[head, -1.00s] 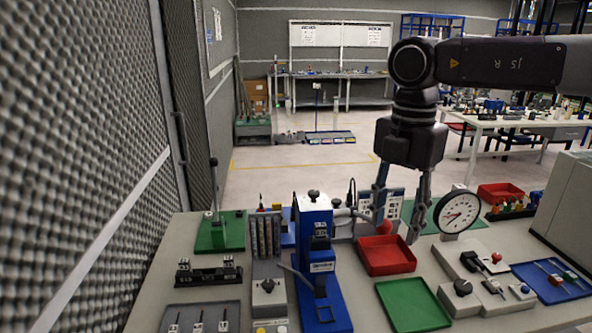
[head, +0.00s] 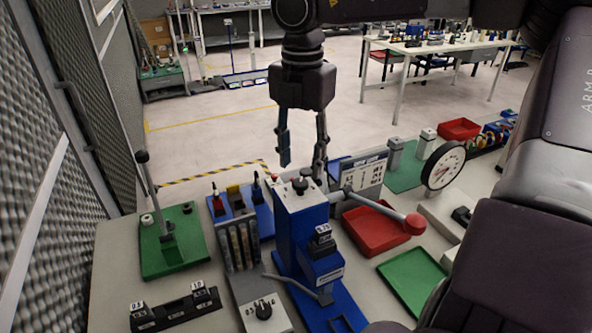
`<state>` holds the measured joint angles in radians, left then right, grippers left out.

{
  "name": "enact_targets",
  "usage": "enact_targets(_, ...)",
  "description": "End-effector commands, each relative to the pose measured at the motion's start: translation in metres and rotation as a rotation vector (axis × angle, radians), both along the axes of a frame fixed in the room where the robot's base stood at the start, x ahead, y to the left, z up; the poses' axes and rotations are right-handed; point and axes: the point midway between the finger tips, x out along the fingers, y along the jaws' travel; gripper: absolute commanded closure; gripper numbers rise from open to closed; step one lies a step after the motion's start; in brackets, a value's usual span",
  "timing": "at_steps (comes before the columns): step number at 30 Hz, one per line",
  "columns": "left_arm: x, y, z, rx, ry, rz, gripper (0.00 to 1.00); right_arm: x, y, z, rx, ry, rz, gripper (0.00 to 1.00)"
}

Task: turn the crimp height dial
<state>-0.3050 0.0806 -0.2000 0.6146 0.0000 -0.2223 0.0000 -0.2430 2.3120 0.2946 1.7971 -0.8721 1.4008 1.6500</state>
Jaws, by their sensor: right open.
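The blue crimp press (head: 298,228) stands on the bench in the middle of the head view. A dark round knob (head: 300,184) on its top appears to be the crimp height dial. My right gripper (head: 302,165) points down with its two fingers spread, close to the knob in the picture. Its fingertips appear above or behind the knob, and contact is not clear. Nothing is between the fingers. My left gripper is not in view.
The press lever with a red ball (head: 414,224) sticks out right, over a red tray (head: 375,230). A green tray (head: 412,277) and a round gauge (head: 443,165) stand further right.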

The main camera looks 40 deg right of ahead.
Motion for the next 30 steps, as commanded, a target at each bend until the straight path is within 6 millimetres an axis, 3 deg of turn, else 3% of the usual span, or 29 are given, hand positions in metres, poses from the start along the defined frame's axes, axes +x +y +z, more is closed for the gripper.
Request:
enact_targets(9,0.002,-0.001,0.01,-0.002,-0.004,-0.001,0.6,0.0,0.0,-0.04,0.001,0.0,-0.001,0.59)
enact_targets(19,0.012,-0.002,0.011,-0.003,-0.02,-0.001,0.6,0.0,0.0,-0.045,0.0,-0.002,-0.001,0.59)
enact_targets(30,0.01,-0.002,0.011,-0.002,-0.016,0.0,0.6,0.0,0.0,-0.044,0.0,-0.002,-0.001,0.99)
